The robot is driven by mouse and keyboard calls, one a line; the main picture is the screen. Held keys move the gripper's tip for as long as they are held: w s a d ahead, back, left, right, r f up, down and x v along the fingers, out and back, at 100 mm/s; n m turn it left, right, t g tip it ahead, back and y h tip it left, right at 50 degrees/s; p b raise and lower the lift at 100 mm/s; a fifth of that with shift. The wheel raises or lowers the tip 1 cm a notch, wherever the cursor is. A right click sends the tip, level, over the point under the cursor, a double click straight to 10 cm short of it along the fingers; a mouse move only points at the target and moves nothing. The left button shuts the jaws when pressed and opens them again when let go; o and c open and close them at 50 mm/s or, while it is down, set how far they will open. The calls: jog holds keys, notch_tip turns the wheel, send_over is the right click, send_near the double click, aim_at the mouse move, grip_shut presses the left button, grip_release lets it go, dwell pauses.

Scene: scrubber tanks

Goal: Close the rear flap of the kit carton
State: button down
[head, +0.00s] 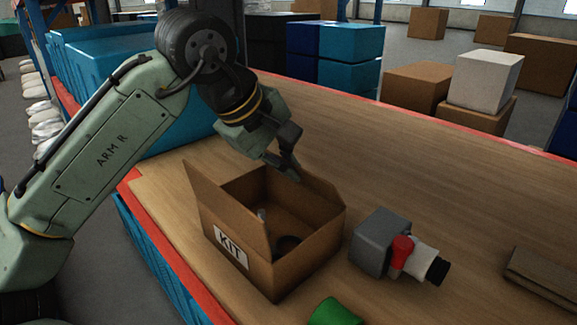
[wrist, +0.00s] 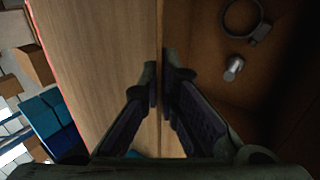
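The open kit carton (head: 245,228) stands on the bench with a white KIT label on its front. Its front flap (head: 225,200) stands up. The rear flap (head: 318,193) is the upright panel along the back edge, partly behind my fingers. My gripper (head: 292,172) is at this panel. In the wrist view, my gripper (wrist: 160,85) has one fingertip on each side of the thin rear flap (wrist: 160,30), close together, and looks shut on it. Inside the carton are a dark ring clamp (wrist: 243,18) and a small metal fitting (wrist: 233,68).
A grey device (head: 375,242) with a red knob lies right of the carton. A green item (head: 334,312) is in front and a flat brown piece (head: 543,275) at the far right. Blue bins (head: 350,50) stand behind. The bench behind the carton is clear.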

jog(key=shift+s+a+f+t+h+b, duration=0.4)
jog(key=shift+t+h+b, duration=0.4)
jog(key=shift+b, duration=0.35)
jog(key=c, duration=1.8)
grip_release()
jog(key=shift+c, duration=0.2)
jog(key=v, duration=1.2)
jog(key=shift+c, duration=0.3)
